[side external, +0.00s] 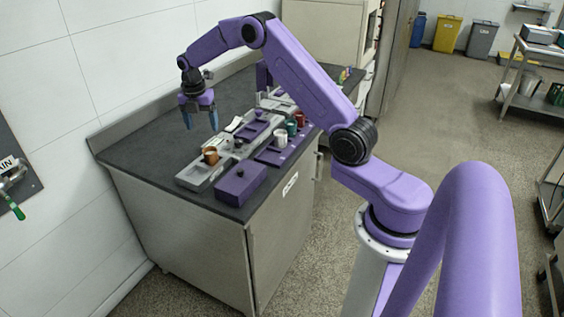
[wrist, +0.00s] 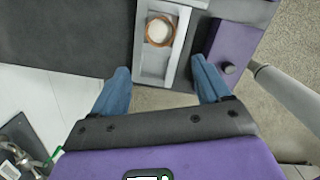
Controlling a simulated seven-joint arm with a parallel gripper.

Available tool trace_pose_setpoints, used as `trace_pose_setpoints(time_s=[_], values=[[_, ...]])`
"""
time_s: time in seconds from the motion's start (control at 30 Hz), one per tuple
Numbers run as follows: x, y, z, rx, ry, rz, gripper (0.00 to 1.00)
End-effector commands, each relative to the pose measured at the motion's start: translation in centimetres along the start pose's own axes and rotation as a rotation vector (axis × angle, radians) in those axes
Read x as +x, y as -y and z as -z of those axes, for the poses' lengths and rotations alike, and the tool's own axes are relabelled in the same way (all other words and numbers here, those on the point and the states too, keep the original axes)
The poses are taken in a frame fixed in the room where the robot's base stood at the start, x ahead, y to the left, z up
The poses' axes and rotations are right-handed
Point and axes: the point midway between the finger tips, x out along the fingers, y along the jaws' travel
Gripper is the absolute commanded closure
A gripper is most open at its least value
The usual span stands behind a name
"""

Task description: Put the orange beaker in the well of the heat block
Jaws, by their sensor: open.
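The orange beaker (side external: 210,155) stands upright at the near end of a long grey unit (side external: 192,177) on the dark bench. In the wrist view the beaker (wrist: 148,31) is an orange-brown ring with a pale inside, within a light grey recessed tray (wrist: 152,67). I cannot tell for sure which part is the heat block or its well. My gripper (side external: 201,120) has blue fingers, is open and empty, and hangs above the bench, apart from the beaker. In the wrist view the open gripper (wrist: 161,68) has the beaker ahead, between its finger lines.
A purple box (side external: 240,183) with a dark knob stands right of the grey unit, near the bench edge. White (side external: 280,138), green (side external: 291,127) and red (side external: 299,118) cups stand in a purple rack behind it. The bench left of the unit is clear.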

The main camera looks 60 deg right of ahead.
Motion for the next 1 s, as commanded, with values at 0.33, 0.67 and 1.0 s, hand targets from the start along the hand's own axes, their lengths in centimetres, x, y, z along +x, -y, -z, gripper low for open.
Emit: trace_pose_setpoints(time_s=[0.33, 0.67, 1.0], values=[[-6.7, 1.9, 13.9, 0.194, -0.038, -0.03, 0.24], [-11.4, 11.1, 25.7, 0.421, -0.088, -0.029, 0.24], [-12.8, 24.8, 31.8, 0.654, -0.128, 0.005, 0.24]])
